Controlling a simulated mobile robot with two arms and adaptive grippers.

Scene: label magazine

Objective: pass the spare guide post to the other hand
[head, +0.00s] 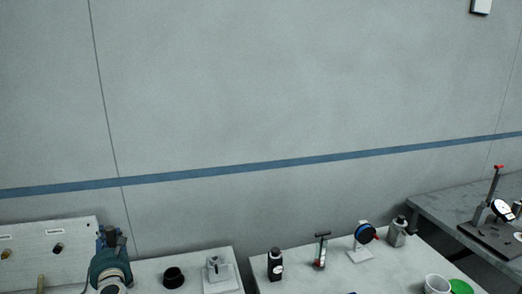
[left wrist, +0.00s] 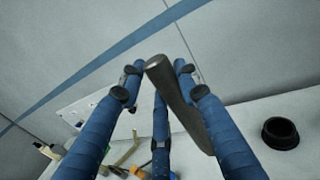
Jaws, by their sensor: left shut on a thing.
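My left gripper (head: 108,249) is at the lower left of the head view, raised in front of the panel. In the left wrist view the gripper (left wrist: 156,80) has its blue fingers closed around a dark, rod-like guide post (left wrist: 178,95). The post's round end points up toward the wall, and its shaft slants down to the right between the fingers. In the head view only a short dark part of the post (head: 111,235) shows above the gripper. My right gripper is in neither view.
A white panel with labels and pegs (head: 55,232) stands at the left. A black cup (head: 174,277) and a grey fixture (head: 219,270) are on the left table. A black bottle (head: 275,264), a tape stand (head: 362,240) and a white cup (head: 437,284) are farther right. A gap separates the tables.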

